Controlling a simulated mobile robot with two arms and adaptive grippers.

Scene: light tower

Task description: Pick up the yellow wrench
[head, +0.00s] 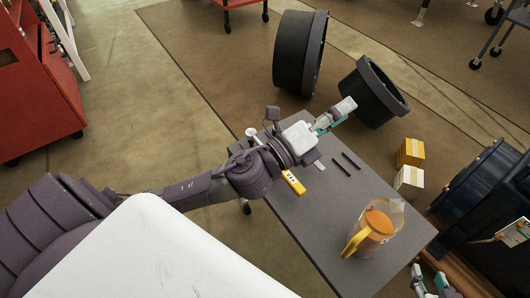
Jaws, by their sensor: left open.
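My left gripper (335,114) reaches over the far edge of the grey table (325,233) and is open, with nothing seen between its fingers. No other thing that looks like a yellow wrench can be made out; my arm hides part of the table. My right gripper (433,284) is partly in view at the bottom right, cut by the picture edge, apart from the table things.
A clear jug with orange content and a yellow handle (374,228) stands on the table's near right. Two dark strips (345,164) lie on it. Black round tubs (372,92), small boxes (410,153) and a dark blue bin (480,190) surround it. A red cart (35,85) stands left.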

